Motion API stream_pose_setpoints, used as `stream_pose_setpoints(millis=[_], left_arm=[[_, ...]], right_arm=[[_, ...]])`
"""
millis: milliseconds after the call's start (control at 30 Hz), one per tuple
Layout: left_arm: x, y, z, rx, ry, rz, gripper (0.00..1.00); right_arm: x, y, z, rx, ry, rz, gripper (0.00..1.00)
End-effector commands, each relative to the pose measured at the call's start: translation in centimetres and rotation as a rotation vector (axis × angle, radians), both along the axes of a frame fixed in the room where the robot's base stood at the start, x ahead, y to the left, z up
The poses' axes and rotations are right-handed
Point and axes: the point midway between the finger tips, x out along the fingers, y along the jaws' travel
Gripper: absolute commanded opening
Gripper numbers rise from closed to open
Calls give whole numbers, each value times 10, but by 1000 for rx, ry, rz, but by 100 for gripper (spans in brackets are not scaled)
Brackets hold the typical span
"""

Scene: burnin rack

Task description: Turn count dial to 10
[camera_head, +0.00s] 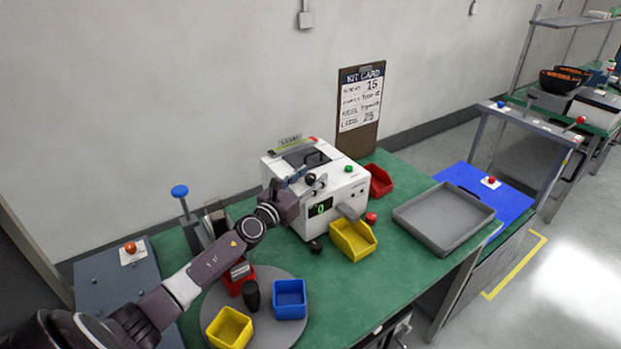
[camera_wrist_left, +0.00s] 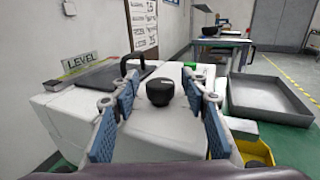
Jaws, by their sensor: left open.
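The count dial (camera_wrist_left: 160,92) is a black round knob on the white machine (camera_head: 350,189). It sits between the two blue-padded fingers of my left gripper (camera_wrist_left: 161,104) in the left wrist view, with a gap on each side. My left gripper also shows at the machine's top left in the head view (camera_head: 300,181). It is open and holds nothing. A small dark display (camera_head: 320,207) on the machine's front shows green digits, seemingly ending in 0, too small to read surely. My right gripper is out of view.
A yellow bin (camera_head: 353,240) and a red bin (camera_head: 380,181) stand by the machine. A grey tray (camera_head: 444,217) lies on the green bench to the right. A round grey turntable (camera_head: 262,327) with small bins is in front. A kit card board (camera_head: 361,105) stands behind.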

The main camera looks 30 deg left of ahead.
Motion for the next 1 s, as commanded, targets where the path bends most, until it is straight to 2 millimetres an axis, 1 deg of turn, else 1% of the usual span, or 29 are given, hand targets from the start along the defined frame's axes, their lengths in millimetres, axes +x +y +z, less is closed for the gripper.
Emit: stream_pose_setpoints(millis=[233, 600, 833, 1000], left_arm=[[0, 0, 0, 0, 1, 0, 40], [0, 0, 0, 0, 1, 0, 0], [0, 0, 1, 0, 0, 6, 0], [0, 0, 2, -2, 1, 28, 0]], right_arm=[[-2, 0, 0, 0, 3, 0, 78], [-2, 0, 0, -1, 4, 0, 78], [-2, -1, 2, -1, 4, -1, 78], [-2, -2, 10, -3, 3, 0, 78]])
